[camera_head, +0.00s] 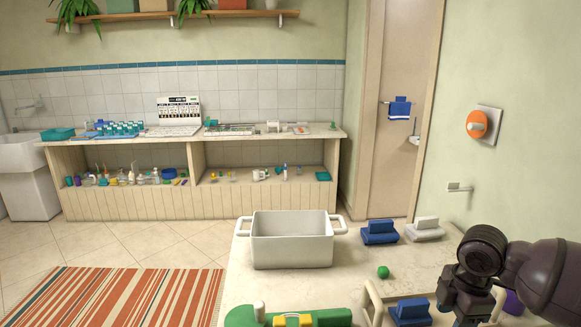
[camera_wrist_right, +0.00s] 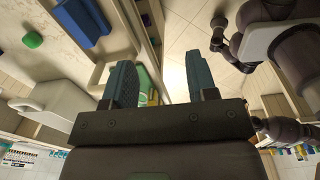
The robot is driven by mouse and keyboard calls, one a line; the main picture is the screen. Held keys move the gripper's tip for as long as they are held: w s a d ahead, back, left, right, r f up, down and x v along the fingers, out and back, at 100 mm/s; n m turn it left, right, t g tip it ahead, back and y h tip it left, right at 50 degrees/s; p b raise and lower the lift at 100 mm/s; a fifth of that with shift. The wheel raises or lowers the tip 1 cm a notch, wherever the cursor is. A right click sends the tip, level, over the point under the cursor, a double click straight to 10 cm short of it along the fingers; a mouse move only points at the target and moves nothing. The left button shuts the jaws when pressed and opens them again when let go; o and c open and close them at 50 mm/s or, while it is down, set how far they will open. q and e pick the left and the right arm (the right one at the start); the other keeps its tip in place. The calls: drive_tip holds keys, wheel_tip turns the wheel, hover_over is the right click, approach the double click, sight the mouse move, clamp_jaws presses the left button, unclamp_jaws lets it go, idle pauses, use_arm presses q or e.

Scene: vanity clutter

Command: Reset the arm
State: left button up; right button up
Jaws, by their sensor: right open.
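My right arm comes in from the right in the head view, over the near right part of the counter, with its gripper (camera_head: 466,303) low in the picture. In the right wrist view the two fingers of this gripper (camera_wrist_right: 158,72) stand wide apart with nothing between them. A dark claw-like part at the top of the right wrist view looks like my left gripper (camera_wrist_right: 218,33); it is too small to tell its jaws. My left arm does not show in the head view.
A white two-handled bin (camera_head: 291,247) stands on the counter (camera_head: 345,285). A wall (camera_head: 525,190) borders the right side.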

drive_tip(key=w+a+r+m+t+y, duration=0.2)
drive_tip(key=w+a+m+t+y, duration=0.25)
drive_tip(key=w+a+t, duration=0.45)
drive_tip(key=s+d+f+m+h, duration=0.2)
drive_tip(key=s+f+m, duration=0.4)
drive_tip(key=s+f, duration=0.7)
drive_tip(key=s+d+f+m+t+h, duration=0.1)
drive_tip(key=s+d+f+m+h, duration=0.2)
drive_tip(key=s+f, duration=1)
drive_tip(key=s+m, duration=0.3)
drive_tip(key=s, duration=0.1)
drive_tip(key=shift+t, duration=0.3)
